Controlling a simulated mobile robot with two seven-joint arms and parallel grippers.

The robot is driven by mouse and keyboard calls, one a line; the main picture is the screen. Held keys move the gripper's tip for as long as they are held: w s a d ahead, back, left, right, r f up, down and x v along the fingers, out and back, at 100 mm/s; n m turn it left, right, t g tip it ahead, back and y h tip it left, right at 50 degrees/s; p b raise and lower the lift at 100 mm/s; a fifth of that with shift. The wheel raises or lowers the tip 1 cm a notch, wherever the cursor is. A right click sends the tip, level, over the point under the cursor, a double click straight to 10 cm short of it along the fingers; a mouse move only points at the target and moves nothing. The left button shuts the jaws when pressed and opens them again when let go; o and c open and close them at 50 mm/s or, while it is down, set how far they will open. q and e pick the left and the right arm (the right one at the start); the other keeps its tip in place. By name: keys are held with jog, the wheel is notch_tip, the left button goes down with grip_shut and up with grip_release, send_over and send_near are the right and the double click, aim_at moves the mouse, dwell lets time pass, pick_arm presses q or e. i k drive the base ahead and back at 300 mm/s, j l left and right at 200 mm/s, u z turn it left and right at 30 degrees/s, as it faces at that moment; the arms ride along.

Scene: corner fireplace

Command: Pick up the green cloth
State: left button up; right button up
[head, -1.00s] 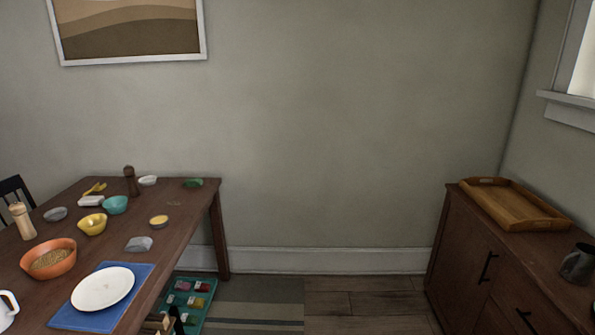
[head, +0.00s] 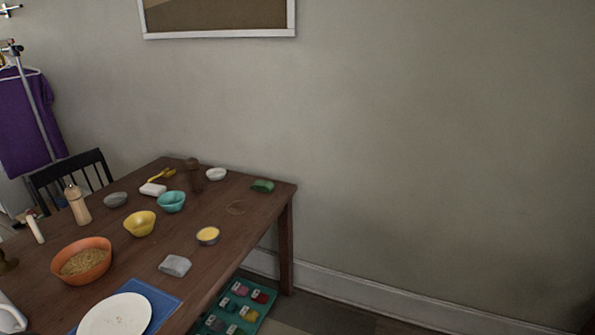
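A small green item (head: 262,186), which looks like the green cloth, lies near the far right corner of the brown wooden table (head: 228,221). It is small in the head view, and its folds cannot be made out. Nothing touches it. Neither of my grippers shows in the head view.
The table also holds a dark brown mill (head: 193,175), white bowl (head: 216,174), teal bowl (head: 171,202), yellow bowl (head: 140,224), orange bowl (head: 82,261), grey cloth-like item (head: 175,265) and white plate (head: 115,316). A teal tray (head: 215,323) lies on the floor. A chair (head: 72,178) stands at left.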

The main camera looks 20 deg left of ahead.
aim_at(262, 185)
jog(key=i+u, duration=0.1)
jog(key=i, duration=0.55)
jog(key=i+l+u, duration=0.15)
jog(key=i, duration=0.55)
jog(key=i+u, duration=0.45)
jog(key=i+l+u, duration=0.15)
jog(key=i+u, duration=0.3)
jog(key=i, duration=0.15)
